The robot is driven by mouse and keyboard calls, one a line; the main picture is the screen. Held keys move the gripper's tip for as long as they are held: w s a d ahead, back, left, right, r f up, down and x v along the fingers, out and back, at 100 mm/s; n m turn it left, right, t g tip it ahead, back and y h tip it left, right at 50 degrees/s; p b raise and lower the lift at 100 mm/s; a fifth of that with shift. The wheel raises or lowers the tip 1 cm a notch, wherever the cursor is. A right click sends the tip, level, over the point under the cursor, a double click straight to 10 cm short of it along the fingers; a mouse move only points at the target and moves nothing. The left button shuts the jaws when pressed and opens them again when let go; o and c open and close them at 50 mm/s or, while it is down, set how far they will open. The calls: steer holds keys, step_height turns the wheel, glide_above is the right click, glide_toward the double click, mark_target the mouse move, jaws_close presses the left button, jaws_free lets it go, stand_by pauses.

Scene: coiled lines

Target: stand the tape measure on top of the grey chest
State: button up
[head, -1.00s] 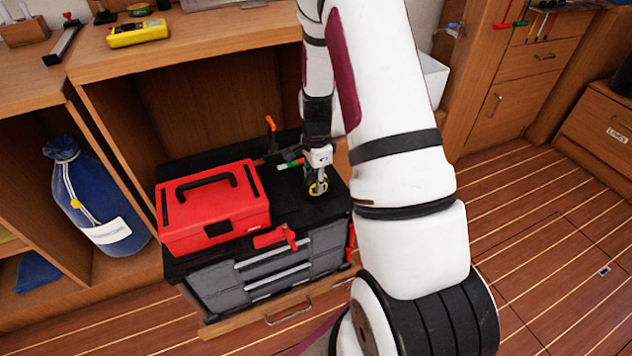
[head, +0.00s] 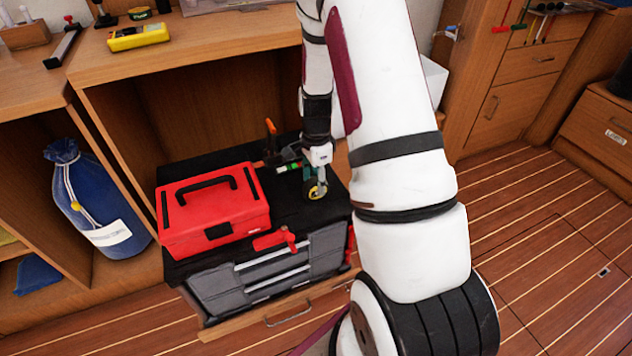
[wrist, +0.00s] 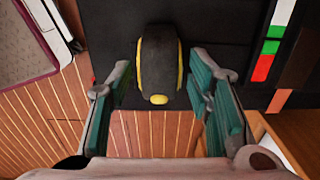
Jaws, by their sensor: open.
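The tape measure (head: 318,191), black with yellow edges, is on the black top of the grey chest (head: 285,264), near its right end. The wrist view shows the tape measure (wrist: 160,66) on edge, narrow side up, on the dark top (wrist: 110,28). My gripper (head: 315,182) is low over the chest top at the tape measure. In the wrist view my gripper (wrist: 165,85) is open, with one teal finger on each side of the tape measure. A gap shows on both sides. The underside of the tape measure is hidden.
A red toolbox (head: 212,208) covers the left of the chest top. A red clamp-like tool (head: 275,240) lies at the front edge. An orange-handled tool (head: 270,128) and a striped green, white and red item (wrist: 272,42) are close by. A shelf unit stands behind.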

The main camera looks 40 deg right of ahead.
mark_target(315, 180)
steer(key=s+a+r+n+p, duration=0.15)
steer(key=a+r, duration=0.25)
steer(key=r, duration=0.7)
steer(key=s+a+r+n+p, duration=0.1)
steer(key=s+a+r+n, duration=0.15)
steer(key=r, duration=0.75)
steer(key=s+a+r+n, duration=1.1)
steer(key=s+a+r, duration=0.1)
steer(key=s, duration=0.3)
steer(key=s+a+n, duration=0.1)
steer(key=s+n, duration=0.5)
steer(key=s, duration=0.5)
steer(key=shift+a+t, duration=0.3)
steer(key=shift+a, duration=0.05)
